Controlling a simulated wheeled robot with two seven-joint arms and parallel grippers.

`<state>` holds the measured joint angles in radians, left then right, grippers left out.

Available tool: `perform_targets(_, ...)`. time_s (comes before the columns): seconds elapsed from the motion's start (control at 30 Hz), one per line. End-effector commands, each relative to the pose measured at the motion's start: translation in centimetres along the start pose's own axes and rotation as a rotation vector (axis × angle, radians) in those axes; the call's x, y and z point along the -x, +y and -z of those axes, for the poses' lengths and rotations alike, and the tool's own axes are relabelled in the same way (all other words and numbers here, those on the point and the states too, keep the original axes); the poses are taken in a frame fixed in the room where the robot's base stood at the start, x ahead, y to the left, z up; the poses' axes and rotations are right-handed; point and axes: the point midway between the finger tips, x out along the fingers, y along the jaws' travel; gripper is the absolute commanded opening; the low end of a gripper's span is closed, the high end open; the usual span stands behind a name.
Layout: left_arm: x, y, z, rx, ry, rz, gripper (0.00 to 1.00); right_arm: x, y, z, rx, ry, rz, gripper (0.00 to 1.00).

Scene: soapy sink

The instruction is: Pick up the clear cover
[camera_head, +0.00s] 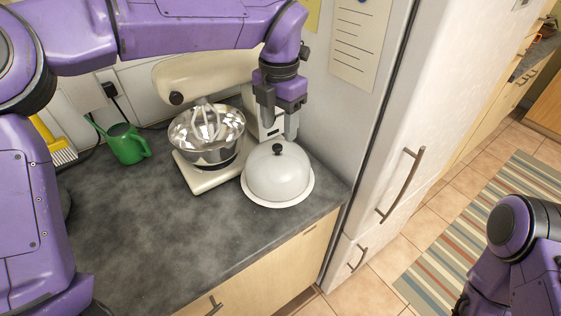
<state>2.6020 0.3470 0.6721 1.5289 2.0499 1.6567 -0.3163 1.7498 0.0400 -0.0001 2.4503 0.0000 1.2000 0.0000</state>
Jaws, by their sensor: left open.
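The clear cover (278,175) is a pale, see-through dome with a small black knob on top. It sits on a round white plate (262,201) near the counter's right end. My left gripper (280,136) points down just above and behind the knob, with its two fingers apart and nothing visible between them. I cannot tell from this view whether a finger touches the cover. My right arm shows at the lower right, over the floor, but its gripper is not visible.
A cream stand mixer (205,78) with a metal bowl (207,150) stands close to the left of the cover. A green watering can (127,143) and a yellow brush (60,150) are farther left. The white fridge (385,150) stands at the right. The front of the dark counter (190,235) is clear.

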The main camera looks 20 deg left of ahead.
Motion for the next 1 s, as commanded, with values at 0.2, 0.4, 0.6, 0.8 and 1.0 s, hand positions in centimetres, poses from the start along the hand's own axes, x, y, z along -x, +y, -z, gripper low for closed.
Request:
perform_targets(0.2, -3.0, 0.1, 0.5, -0.001, 0.004, 0.001, 0.54, 1.3, 0.1, 0.6, 0.000, 0.000, 0.000, 0.00)
perform_targets(0.4, -5.5, 0.1, 0.3, -0.001, 0.000, 0.000, 0.54, 1.5, 0.1, 0.6, 0.000, 0.000, 0.000, 0.00)
perform_targets(0.6, -5.6, 0.1, 0.3, -0.002, -0.001, 0.001, 0.51, 1.4, 0.1, 0.6, 0.000, 0.000, 0.000, 0.00)
perform_targets(0.8, -5.6, 0.1, 0.3, -0.002, -0.001, 0.001, 0.00, 1.4, 0.1, 0.6, 0.000, 0.000, 0.000, 0.00)
perform_targets(1.0, -5.6, 0.1, 0.2, -0.002, -0.002, 0.001, 0.00, 1.4, 0.1, 0.6, 0.000, 0.000, 0.000, 0.00)
